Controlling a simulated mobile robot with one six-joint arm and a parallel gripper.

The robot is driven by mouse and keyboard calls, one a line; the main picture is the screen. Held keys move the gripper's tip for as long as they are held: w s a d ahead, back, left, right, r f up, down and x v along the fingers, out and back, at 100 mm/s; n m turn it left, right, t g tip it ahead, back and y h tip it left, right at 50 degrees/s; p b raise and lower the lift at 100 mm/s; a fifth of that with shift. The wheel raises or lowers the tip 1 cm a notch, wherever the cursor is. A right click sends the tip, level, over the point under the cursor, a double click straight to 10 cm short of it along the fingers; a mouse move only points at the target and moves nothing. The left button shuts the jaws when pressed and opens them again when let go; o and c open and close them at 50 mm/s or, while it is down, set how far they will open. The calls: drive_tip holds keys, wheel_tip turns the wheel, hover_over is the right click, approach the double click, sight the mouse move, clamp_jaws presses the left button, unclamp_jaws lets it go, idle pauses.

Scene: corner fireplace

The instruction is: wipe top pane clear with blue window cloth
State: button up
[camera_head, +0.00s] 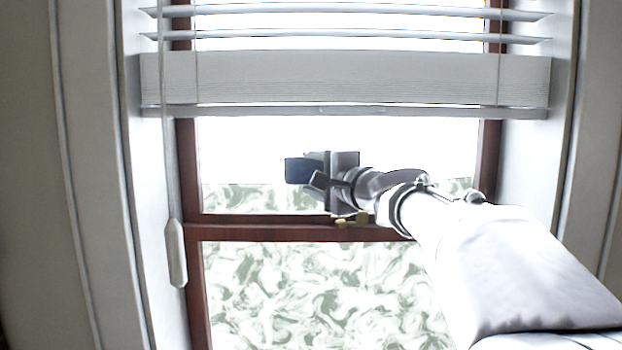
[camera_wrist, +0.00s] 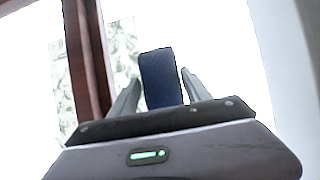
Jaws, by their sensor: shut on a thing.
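The blue cloth (camera_head: 298,171) is a small dark block in front of the top pane (camera_head: 255,150). My gripper (camera_head: 318,172) is shut on it. In the wrist view the cloth (camera_wrist: 161,78) stands between the two fingers of my gripper (camera_wrist: 158,88). The upper part of the top pane is bright and clear. Its lower strip, above the middle rail, carries a green-white swirled film (camera_head: 255,200). I cannot tell whether the cloth touches the glass. My arm hides the lower right of the pane.
A white blind (camera_head: 345,78) hangs over the upper window, with a cord and pull (camera_head: 176,253) at left. A brass latch (camera_head: 350,219) sits on the brown middle rail (camera_head: 270,231). The bottom pane (camera_head: 315,295) is swirled all over. White side walls (camera_head: 530,160) flank the recess.

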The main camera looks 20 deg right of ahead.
drive_tip(key=shift+s+a, duration=0.25)
drive_tip(key=shift+s, duration=0.3)
drive_tip(key=shift+s+a, duration=0.2)
drive_tip(key=shift+s, duration=0.3)
drive_tip(key=shift+b, duration=0.3)
drive_tip(key=s, duration=0.1)
drive_tip(key=s+a+b, duration=0.1)
drive_tip(key=shift+s, duration=0.35)
drive_tip(key=shift+a, duration=0.1)
